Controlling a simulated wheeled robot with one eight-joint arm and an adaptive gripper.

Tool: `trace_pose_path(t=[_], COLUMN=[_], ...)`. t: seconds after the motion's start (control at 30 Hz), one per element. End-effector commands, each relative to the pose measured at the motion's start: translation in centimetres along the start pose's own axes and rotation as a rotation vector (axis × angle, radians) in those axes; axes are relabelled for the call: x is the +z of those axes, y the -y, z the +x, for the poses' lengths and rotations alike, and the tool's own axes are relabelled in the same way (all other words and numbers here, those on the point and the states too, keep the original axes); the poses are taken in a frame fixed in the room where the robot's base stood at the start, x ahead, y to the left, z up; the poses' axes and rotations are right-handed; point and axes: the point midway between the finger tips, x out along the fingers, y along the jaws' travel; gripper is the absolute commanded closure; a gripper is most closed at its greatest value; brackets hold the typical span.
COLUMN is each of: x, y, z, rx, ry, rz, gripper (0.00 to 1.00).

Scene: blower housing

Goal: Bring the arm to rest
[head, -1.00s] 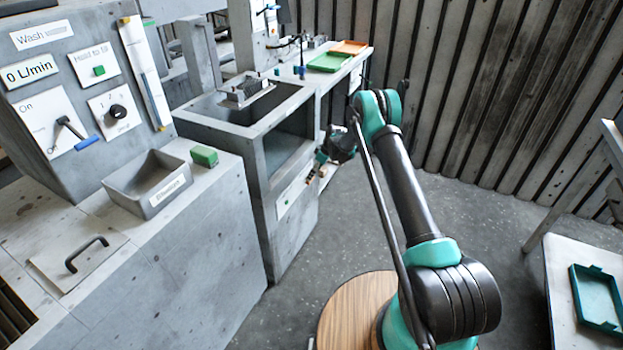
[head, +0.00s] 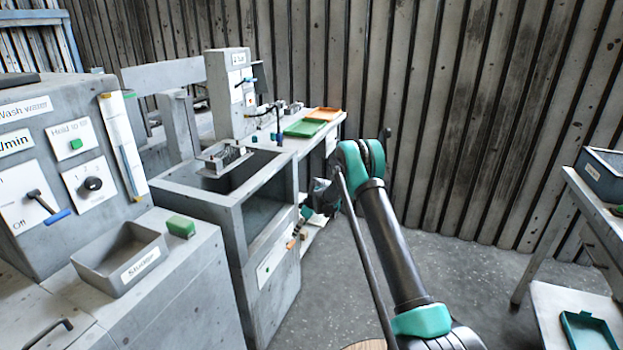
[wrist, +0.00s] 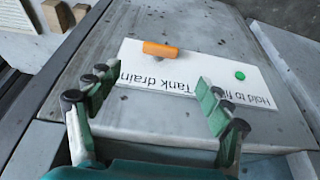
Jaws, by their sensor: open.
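My arm (head: 392,245) reaches up and bends over at its teal elbow, with the forearm on the far side. My gripper (head: 300,228) hangs small beside the front of the open grey tank (head: 218,195), partly dark against it. In the wrist view my gripper (wrist: 158,98) has its two green fingers spread wide with nothing between them. Beyond the fingertips is a white panel (wrist: 200,72) marked "Tank drain" and "Hold to fill". It carries an orange handle (wrist: 160,49) and a green button (wrist: 240,75). I cannot tell whether a fingertip touches the panel.
A wash control box (head: 60,180) and a grey bin (head: 120,262) stand at left, with a green block (head: 181,227) beside the bin. Green (head: 304,128) and orange (head: 323,114) trays lie on the back bench. A table (head: 575,235) stands at right. Floor between is clear.

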Motion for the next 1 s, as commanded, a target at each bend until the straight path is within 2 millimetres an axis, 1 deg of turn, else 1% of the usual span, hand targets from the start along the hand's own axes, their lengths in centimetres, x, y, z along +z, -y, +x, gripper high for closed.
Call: trace_pose_path(t=[0.07, 0.17, 0.3, 0.37, 0.4, 0.47, 0.5, 0.57, 0.7, 0.8, 0.87, 1.0], x=[0.3, 0.9, 2.2, 3.0, 3.5, 4.3, 4.9, 5.8, 8.1, 9.9, 11.1, 13.9], y=[0.1, 0.3, 1.3, 1.9, 2.4, 3.1, 3.7, 4.5, 7.0, 9.1, 10.4, 13.7], z=[-1.5, -4.6, -9.8, -12.1, -13.5, -15.6, -16.9, -19.0, -23.3, -26.1, -27.6, -30.9], rx=[0.008, 0.026, 0.058, 0.073, 0.082, 0.097, 0.107, 0.122, 0.157, 0.182, 0.198, 0.234], ry=[0.003, 0.01, 0.021, 0.026, 0.028, 0.031, 0.034, 0.036, 0.042, 0.044, 0.046, 0.046], rz=[0.022, 0.07, 0.158, 0.198, 0.224, 0.263, 0.288, 0.328, 0.416, 0.481, 0.519, 0.607], gripper=[0.21, 0.21, 0.21, 0.21, 0.21, 0.21, 0.21, 0.21, 0.21, 0.21, 0.21, 0.21])
